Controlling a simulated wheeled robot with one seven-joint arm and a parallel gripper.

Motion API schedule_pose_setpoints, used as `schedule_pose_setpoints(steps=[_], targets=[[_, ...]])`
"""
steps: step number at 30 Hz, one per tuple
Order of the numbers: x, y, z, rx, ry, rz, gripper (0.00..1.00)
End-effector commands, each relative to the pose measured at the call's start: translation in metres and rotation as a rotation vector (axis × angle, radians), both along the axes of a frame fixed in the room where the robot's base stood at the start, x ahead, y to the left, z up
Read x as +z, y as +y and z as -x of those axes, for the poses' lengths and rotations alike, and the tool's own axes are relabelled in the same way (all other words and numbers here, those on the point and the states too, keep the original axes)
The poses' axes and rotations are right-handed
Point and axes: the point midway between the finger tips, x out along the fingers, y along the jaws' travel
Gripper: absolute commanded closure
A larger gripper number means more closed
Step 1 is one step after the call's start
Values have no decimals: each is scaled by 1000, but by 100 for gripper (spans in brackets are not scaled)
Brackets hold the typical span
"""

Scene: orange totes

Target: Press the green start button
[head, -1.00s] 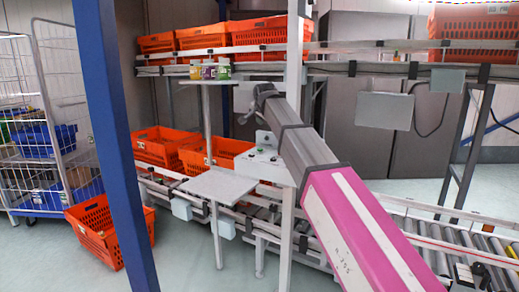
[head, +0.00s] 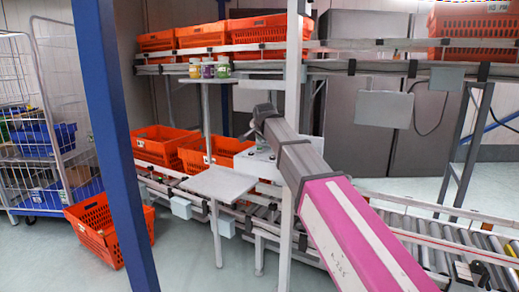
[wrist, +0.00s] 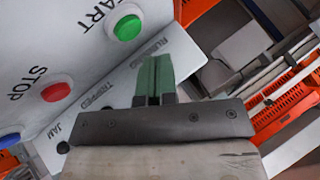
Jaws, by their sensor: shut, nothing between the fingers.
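The green start button (wrist: 126,27) is a round domed button in a white ring on a pale control panel (wrist: 60,35), beside the word START. It shows at the upper left of the wrist view. My gripper (wrist: 155,62) is shut and empty, with its green-tipped fingers together. In the wrist view the fingertips appear to the right of and below the button; I see no contact, and the depth gap is unclear. In the head view my arm covers much of the panel (head: 252,163), and I cannot make out the green button there.
A red stop button (wrist: 55,91) and a blue button (wrist: 10,138) share the panel. A small grey table (head: 220,185) stands left of it. Orange totes (head: 165,145) sit on the conveyor behind. A blue post (head: 112,140) stands at the left.

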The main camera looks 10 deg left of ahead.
Motion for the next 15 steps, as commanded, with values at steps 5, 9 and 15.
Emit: schedule_pose_setpoints(steps=[5, 9, 15], targets=[[-9, 0, 0, 0, 0, 0, 100], [-10, 0, 0, 0, 0, 0, 100], [-10, 0, 0, 0, 0, 0, 100]])
